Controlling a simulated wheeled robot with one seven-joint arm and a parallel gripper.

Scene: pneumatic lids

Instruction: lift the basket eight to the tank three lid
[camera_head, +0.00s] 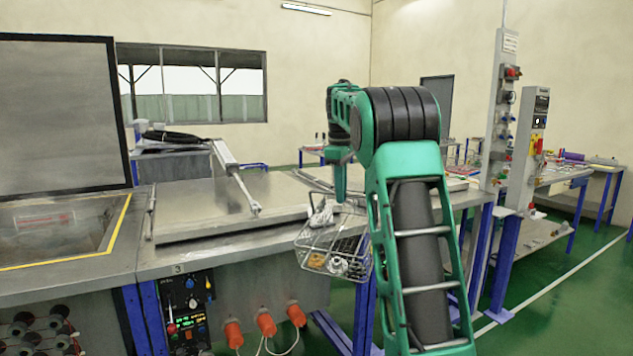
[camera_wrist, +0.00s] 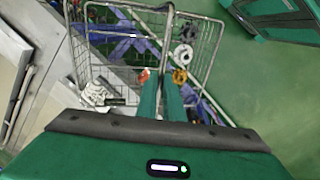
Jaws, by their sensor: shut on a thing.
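The wire basket (camera_head: 334,247) hangs from my gripper (camera_head: 340,194) in the head view, beside the right end of the tank three lid and in front of the bench edge. It holds several small metal parts and a yellowish piece. In the wrist view the basket (camera_wrist: 205,62) lies beyond my gripper (camera_wrist: 161,78), whose two green fingers are close together on its bar. The tank three lid (camera_head: 225,205) is a flat grey metal plate, lying closed on the bench above the label 3. My arm hides what is right of the basket.
An arm-like metal strut (camera_head: 232,172) stands on the lid. An open tank (camera_head: 60,230) with a raised lid (camera_head: 55,112) is at the left. A control panel (camera_head: 187,305) and orange plugs (camera_head: 265,323) are on the bench front. A grey post (camera_head: 500,110) stands at the right.

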